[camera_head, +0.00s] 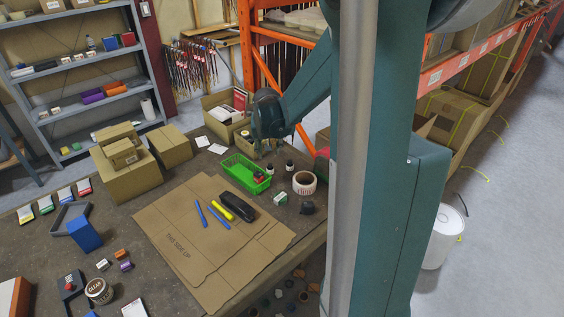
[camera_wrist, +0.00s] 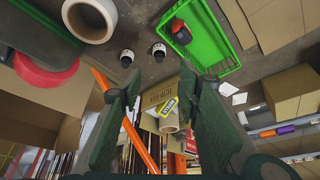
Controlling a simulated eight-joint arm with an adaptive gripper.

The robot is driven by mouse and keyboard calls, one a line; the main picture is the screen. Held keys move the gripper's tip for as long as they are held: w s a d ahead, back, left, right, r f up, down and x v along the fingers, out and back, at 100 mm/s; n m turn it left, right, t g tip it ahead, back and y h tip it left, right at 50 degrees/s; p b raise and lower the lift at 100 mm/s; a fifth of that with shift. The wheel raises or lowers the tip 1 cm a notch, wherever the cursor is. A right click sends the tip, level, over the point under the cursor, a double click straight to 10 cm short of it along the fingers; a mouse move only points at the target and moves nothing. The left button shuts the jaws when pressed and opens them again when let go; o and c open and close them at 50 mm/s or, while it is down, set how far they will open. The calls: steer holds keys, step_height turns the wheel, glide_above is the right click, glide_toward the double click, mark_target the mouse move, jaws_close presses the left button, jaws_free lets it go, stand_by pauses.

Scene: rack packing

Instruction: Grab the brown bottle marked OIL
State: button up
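Two small dark bottles with white labels stand side by side on the table. In the head view, one bottle (camera_head: 270,167) is beside the green basket and the other bottle (camera_head: 289,165) is to its right. In the wrist view they are a left bottle (camera_wrist: 127,57) and a right bottle (camera_wrist: 159,50). Their label words are too small to read, so I cannot tell which is marked OIL. My gripper (camera_head: 268,138) hangs behind the bottles, over a small open carton. In the wrist view my gripper (camera_wrist: 160,88) has its fingers wide apart with nothing between them.
A green basket (camera_head: 236,171) holding a dark-and-red item stands left of the bottles. A tape roll (camera_head: 304,183) is to their front right. An open carton (camera_head: 226,115) and closed boxes (camera_head: 127,170) stand behind and left. Flat cardboard (camera_head: 185,235) covers the table's middle.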

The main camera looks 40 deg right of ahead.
steer(key=m+g+p, duration=0.1)
steer(key=m+p, duration=0.1)
glide_above(290, 161)
steer(key=s+a, duration=0.2)
step_height(290, 161, down, 8)
steer(key=shift+w+d+f, duration=0.2)
steer(key=shift+f, duration=0.15)
steer(key=shift+b+x, duration=0.45)
steer(key=shift+x, duration=0.7)
steer(key=shift+w+f, duration=0.1)
steer(key=shift+f, duration=0.05)
steer(key=shift+b+x, duration=0.55)
steer(key=shift+x, duration=1.95)
steer(key=shift+a, duration=0.15)
steer(key=c, duration=0.9)
